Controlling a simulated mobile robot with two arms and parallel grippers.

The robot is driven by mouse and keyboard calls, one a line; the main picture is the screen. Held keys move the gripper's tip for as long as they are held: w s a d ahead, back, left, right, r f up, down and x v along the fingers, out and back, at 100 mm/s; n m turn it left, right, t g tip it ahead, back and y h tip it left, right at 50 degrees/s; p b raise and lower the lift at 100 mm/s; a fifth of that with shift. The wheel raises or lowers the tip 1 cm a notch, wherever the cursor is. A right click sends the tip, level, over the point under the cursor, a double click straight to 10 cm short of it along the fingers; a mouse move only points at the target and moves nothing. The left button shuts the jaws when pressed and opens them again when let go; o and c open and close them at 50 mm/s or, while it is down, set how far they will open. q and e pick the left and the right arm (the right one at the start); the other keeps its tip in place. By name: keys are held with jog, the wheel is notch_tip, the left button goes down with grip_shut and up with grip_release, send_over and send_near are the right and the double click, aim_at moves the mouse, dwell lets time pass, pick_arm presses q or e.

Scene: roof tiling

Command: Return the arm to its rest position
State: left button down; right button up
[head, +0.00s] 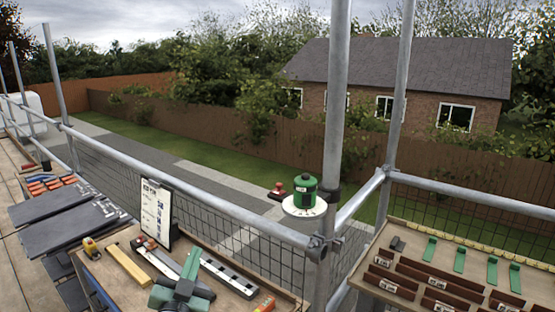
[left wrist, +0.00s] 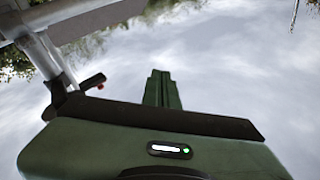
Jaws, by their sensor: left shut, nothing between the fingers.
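My left gripper (head: 192,255) is green and stands low in the head view, in front of the wooden workbench (head: 232,295). Its two fingers are together with nothing between them. In the left wrist view the closed green fingers (left wrist: 161,90) point up against cloudy sky. The gripper body fills the bottom of that view. The rest of the left arm is mostly out of the head view. My right gripper is not in view.
A scaffold pole (head: 335,120) and guard rail (head: 200,165) stand just beyond the bench. Open sky surrounds the fingers in the wrist view.

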pick_arm(q)
jog(key=s+a+f+n+g+y, duration=0.3)
jog(key=s+a+f+g, duration=0.15)
jog(key=s+f, duration=0.5)
jog(key=s+d+f+g+h, duration=0.1)
jog(key=s+f+g, duration=0.6)
jog(key=s, duration=0.5)
jog(key=s+d+f+g+h, duration=0.2)
jog(key=s+f+g, duration=0.3)
jog(key=s+f, duration=0.6)
jog(key=s+f+g, duration=0.1)
jog(key=s+f, duration=0.1)
jog(key=f, duration=1)
jog(key=s+f, duration=0.2)
jog(key=f, duration=1)
jog(key=s+a+f+g+b, duration=0.1)
jog(key=s+a+f, duration=0.2)
jog(key=s+f, duration=1.3)
jog(key=shift+s+f, duration=0.4)
jog(key=shift+f, duration=0.5)
